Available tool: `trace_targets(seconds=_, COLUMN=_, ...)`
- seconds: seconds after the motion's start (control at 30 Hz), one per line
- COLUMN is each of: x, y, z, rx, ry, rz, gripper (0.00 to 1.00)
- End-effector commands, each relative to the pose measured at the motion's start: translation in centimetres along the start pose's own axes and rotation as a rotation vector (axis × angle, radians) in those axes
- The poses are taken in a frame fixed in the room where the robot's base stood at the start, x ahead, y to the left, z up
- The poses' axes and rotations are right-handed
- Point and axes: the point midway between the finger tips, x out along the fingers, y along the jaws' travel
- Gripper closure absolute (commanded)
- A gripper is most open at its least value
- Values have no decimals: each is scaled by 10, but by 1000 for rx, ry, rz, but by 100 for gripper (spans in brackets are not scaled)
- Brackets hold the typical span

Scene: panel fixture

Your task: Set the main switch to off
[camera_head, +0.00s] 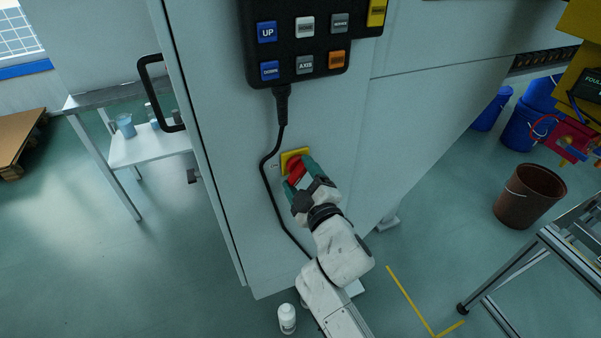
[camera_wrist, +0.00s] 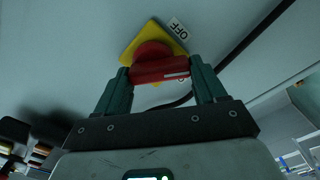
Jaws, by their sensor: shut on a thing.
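The main switch is a red rotary knob (camera_head: 296,172) on a yellow plate (camera_head: 290,155), mounted on the grey cabinet front. In the wrist view the red knob (camera_wrist: 160,66) sits between my fingers, and the yellow plate (camera_wrist: 131,50) shows behind it. An OFF label (camera_wrist: 179,29) is on the panel beside the plate's corner. My gripper (camera_head: 299,177) is at the switch, with its green fingers shut on the knob's handle; it also fills the wrist view (camera_wrist: 160,78). The knob's far side is partly hidden.
A black cable (camera_head: 267,185) hangs from a button pendant (camera_head: 305,45) and runs just left of the switch. A black door handle (camera_head: 150,95) juts out at left. A white bottle (camera_head: 287,318) stands on the floor below. A brown bucket (camera_head: 528,195) stands at right.

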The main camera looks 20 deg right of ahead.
Motion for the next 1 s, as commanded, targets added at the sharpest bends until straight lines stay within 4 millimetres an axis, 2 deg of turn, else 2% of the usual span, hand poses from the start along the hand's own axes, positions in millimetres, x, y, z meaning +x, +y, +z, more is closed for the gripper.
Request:
trace_targets(seconds=0.5, x=0, y=-1, z=2, rx=-451, ry=2, rz=-1, gripper=60)
trace_targets(seconds=1.0, x=0, y=-2, z=4, rx=-647, ry=2, rz=-1, gripper=60)
